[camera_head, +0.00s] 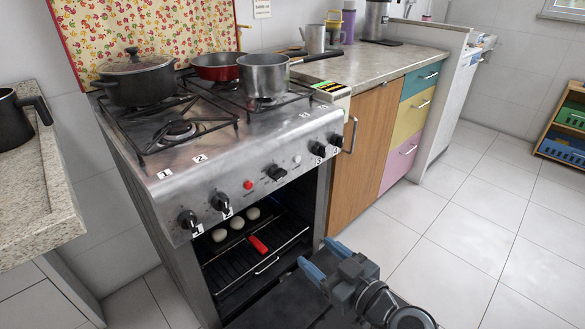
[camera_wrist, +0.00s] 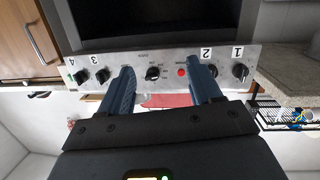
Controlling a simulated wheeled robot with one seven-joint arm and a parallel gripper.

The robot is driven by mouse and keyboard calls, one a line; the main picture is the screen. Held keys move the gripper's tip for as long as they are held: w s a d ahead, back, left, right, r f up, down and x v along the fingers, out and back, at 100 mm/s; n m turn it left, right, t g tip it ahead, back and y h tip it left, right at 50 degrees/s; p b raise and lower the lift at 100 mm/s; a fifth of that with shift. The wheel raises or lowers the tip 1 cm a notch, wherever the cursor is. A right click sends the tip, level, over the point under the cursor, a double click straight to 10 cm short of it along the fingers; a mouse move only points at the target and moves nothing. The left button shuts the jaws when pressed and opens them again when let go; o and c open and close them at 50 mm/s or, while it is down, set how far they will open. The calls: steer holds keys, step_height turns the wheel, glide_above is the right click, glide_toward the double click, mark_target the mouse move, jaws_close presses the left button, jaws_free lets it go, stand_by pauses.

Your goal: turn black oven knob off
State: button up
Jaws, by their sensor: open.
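The black oven knob (camera_head: 277,172) sits at the middle of the stove's sloped metal front panel (camera_head: 230,188), right of a red button (camera_head: 248,185). In the wrist view the oven knob (camera_wrist: 153,73) shows between my two blue fingers, with print around it. The exact angle of its pointer is hard to read. My gripper (camera_head: 314,250) is open and empty, in front of the stove and below and right of the knob in the head view. In the wrist view my gripper (camera_wrist: 159,70) has its fingertips spread on either side of the knob's line of sight, apart from it.
Numbered black burner knobs flank it: 1 (camera_head: 187,219), 2 (camera_head: 220,201), 3 (camera_head: 317,148) and 4 (camera_head: 335,138). The oven is open below, with a rack (camera_head: 285,251) holding white round items and a red item (camera_head: 258,245). Pots stand on top. The floor at right is clear.

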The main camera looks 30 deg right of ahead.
steer(key=n+t+y+p, duration=0.1)
steer(key=n+y+p, duration=0.1)
glide_toward(282, 177)
steer(key=x, duration=0.8)
steer(key=shift+w+r+p, duration=0.1)
steer(key=shift+w+p, duration=0.2)
steer(key=shift+p, duration=0.1)
steer(key=c, duration=1)
